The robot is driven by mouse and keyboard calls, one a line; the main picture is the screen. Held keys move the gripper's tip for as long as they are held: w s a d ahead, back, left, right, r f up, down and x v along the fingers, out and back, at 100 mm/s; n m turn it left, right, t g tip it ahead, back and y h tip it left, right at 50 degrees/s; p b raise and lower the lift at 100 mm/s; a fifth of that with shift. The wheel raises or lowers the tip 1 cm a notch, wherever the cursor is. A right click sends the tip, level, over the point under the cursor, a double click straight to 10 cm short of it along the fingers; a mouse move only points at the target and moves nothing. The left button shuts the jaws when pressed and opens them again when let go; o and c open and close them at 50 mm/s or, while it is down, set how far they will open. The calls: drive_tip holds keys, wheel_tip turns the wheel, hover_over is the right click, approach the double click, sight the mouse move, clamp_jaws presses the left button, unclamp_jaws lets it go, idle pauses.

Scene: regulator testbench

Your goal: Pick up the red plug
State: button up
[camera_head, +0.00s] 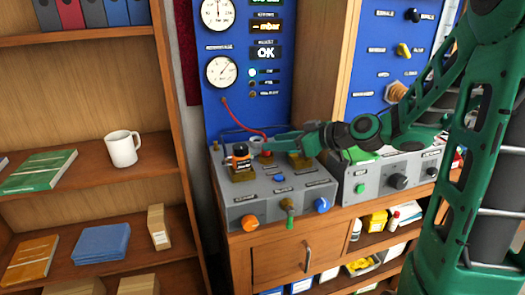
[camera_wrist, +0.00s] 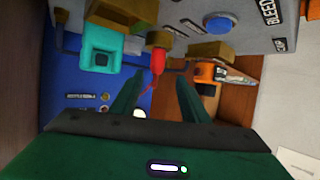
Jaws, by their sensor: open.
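The red plug (camera_wrist: 158,62) stands in a brass socket (camera_wrist: 160,38) in the wrist view, with a thin red hose (camera_wrist: 147,92) running from it. In the head view the red hose (camera_head: 243,124) curves from the blue panel down to the bench top, where my gripper partly hides the plug. My gripper (camera_wrist: 158,92) is open and empty. Its two green fingers point toward the plug, which appears between and beyond their tips. My gripper (camera_head: 275,143) comes in from the right, low over the bench top, in the head view.
The grey testbench (camera_head: 265,207) carries an orange-and-black part (camera_head: 240,157) on a brass block to the left. A teal connector (camera_wrist: 100,45) and an orange part (camera_wrist: 203,73) flank the plug in the wrist view. The blue gauge panel (camera_head: 230,115) rises behind.

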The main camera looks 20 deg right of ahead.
drive_tip(key=x, duration=0.4)
drive_tip(key=shift+w+d+f, duration=0.15)
drive_tip(key=shift+w+f, duration=0.15)
drive_tip(key=shift+w, duration=0.2)
drive_tip(key=x, duration=0.4)
drive_tip(key=shift+w+a+f, duration=0.2)
drive_tip(key=shift+w+f, duration=0.05)
drive_tip(key=shift+c, duration=0.7)
clamp_jaws()
